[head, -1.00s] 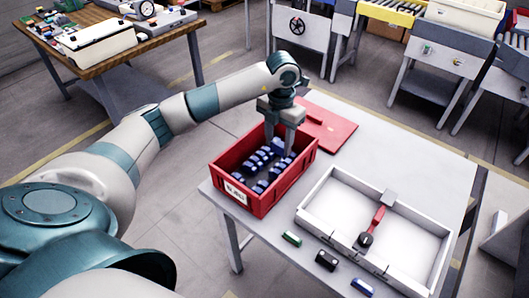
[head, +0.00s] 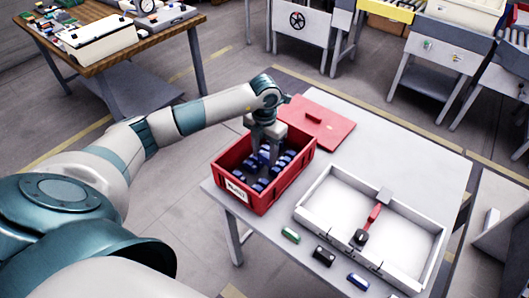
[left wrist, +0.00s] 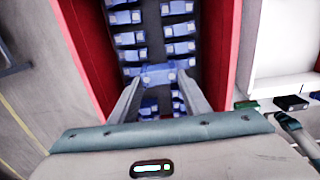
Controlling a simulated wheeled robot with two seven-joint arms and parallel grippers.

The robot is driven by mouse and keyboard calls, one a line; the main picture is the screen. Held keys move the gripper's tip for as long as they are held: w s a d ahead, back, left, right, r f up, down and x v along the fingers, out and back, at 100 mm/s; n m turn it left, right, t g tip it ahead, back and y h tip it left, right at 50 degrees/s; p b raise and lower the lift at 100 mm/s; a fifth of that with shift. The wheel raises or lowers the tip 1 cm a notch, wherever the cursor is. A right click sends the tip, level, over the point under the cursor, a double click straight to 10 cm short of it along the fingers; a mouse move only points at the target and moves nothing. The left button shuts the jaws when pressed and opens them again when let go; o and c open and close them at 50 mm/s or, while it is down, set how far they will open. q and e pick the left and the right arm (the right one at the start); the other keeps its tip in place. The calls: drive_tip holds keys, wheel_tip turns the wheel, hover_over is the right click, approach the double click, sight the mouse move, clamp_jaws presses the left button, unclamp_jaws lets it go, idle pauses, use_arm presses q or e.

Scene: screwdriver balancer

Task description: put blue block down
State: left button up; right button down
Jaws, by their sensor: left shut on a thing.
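My left gripper (head: 265,160) reaches down into the red bin (head: 247,200) on the table. It is shut on a blue block (left wrist: 158,74), which shows between its fingertips in the left wrist view. The bin holds several other blue blocks (head: 285,160) in rows, which also show in the left wrist view (left wrist: 180,48). The held block is over or among these rows; I cannot tell whether it touches the blocks below.
A red lid (head: 318,124) lies behind the bin. A white tray (head: 415,245) with a red-handled tool (head: 373,215) is to the right. A green block (head: 290,235), a black block (head: 324,256) and a blue block (head: 358,281) lie along the table's front edge.

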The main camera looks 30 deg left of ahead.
use_arm(q)
drive_tip(key=shift+f, duration=0.5)
use_arm(e)
drive_tip(key=shift+r, duration=0.25)
use_arm(q)
drive_tip(key=shift+f, duration=0.2)
drive_tip(key=o, duration=1)
use_arm(e)
drive_tip(key=shift+a+f, duration=0.1)
drive_tip(key=shift+f, duration=0.05)
use_arm(q)
drive_tip(key=shift+r, duration=0.2)
use_arm(e)
drive_tip(key=shift+r, duration=0.2)
use_arm(q)
drive_tip(key=shift+r, duration=0.1)
use_arm(e)
drive_tip(key=shift+f, duration=0.15)
